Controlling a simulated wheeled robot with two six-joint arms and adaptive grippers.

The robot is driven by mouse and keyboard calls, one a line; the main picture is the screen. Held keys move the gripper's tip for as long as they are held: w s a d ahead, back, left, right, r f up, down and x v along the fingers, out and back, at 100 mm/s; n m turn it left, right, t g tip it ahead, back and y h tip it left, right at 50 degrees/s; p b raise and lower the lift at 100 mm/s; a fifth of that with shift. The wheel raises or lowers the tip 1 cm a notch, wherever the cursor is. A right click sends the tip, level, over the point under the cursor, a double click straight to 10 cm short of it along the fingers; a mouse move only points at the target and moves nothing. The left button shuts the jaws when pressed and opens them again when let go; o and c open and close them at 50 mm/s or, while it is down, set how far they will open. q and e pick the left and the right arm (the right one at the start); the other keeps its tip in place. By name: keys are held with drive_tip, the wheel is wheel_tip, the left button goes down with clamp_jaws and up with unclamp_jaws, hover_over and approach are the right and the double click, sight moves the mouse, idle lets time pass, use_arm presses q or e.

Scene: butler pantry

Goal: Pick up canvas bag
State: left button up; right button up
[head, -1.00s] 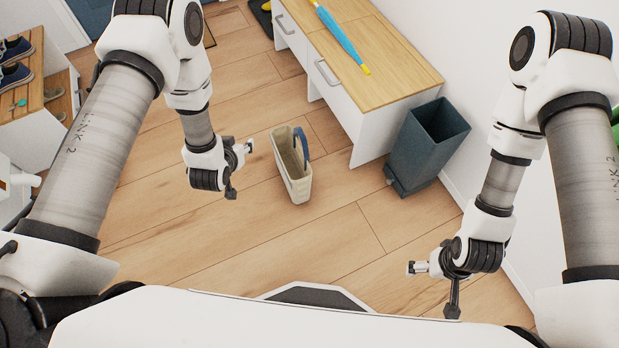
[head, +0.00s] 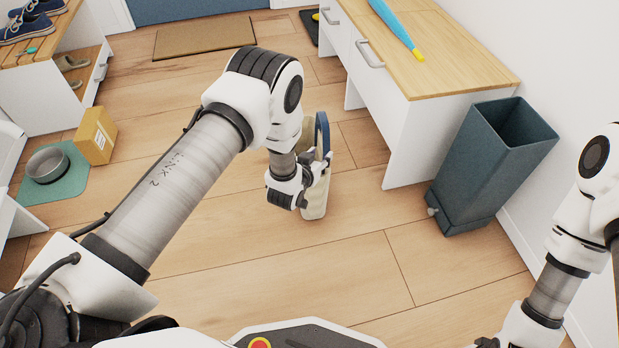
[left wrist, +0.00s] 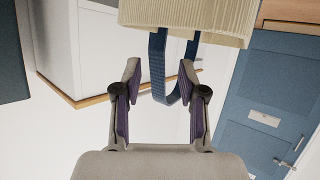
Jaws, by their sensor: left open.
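The beige canvas bag (head: 316,203) with a blue handle (head: 322,130) stands upright on the wooden floor, partly hidden behind my left gripper (head: 322,165). In the left wrist view the picture is inverted: the ribbed bag body (left wrist: 225,22) is at the top and the blue strap (left wrist: 157,70) hangs down. There my left gripper (left wrist: 160,72) is open, with the strap loop between its two fingertips. I cannot tell whether either finger touches it. My right gripper (head: 487,343) is mostly cut off at the bottom edge.
A dark blue bin (head: 480,170) and a white desk with a wooden top (head: 450,75) stand right of the bag. A cardboard box (head: 95,136) and a metal bowl on a green mat (head: 70,186) lie left. The floor in front is clear.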

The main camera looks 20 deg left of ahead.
sight(326, 152)
use_arm(q)
drive_tip(key=b+x, duration=0.1)
drive_tip(key=x, duration=0.1)
drive_tip(key=f+b+x, duration=0.1)
drive_tip(key=b+x, duration=0.1)
drive_tip(key=shift+w+d+f, duration=0.1)
drive_tip(key=shift+d, duration=0.1)
drive_tip(key=shift+w, duration=0.35)
clamp_jaws()
